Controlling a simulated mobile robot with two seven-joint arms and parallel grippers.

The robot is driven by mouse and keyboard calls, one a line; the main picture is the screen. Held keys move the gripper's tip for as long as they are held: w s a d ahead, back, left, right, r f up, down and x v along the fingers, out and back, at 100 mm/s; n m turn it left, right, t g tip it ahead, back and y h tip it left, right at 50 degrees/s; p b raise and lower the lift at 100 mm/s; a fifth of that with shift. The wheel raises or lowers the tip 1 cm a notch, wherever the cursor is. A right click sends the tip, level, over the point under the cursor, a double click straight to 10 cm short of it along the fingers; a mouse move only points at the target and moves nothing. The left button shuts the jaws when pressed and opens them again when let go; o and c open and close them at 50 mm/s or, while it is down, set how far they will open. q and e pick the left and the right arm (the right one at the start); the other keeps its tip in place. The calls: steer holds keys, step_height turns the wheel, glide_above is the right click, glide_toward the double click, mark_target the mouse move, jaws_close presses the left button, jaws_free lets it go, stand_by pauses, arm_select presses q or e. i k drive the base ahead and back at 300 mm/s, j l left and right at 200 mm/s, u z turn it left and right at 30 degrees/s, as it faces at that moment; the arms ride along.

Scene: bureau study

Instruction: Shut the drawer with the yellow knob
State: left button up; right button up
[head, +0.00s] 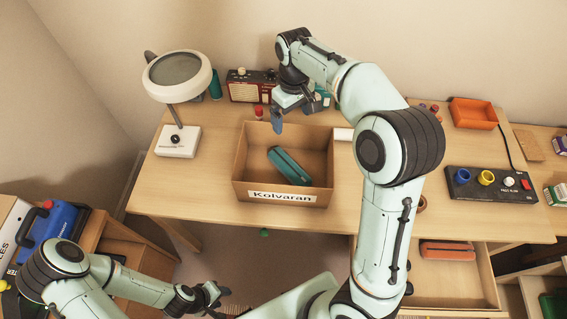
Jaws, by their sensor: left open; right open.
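No yellow knob can be made out in the head view. An open wooden drawer (455,291) sticks out under the desk's right side, with a red-orange case (447,251) inside; its front is not clearly seen, and my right arm covers its left part. My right gripper (295,117) is open and empty, above the back of the cardboard box on the desk, far from that drawer. My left gripper (218,297) is open and low in front of the desk at lower left, touching no drawer that I can see.
The cardboard box labelled Kolvaran (283,196) holds a teal object (290,166). A magnifier lamp (178,140), a radio (252,86), an orange tray (473,113) and a black control panel (490,184) stand on the desk. A wooden unit (130,253) stands at lower left.

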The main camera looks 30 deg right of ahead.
mark_target(462, 289)
steer(key=k+j, duration=0.8)
steer(key=k, duration=0.05)
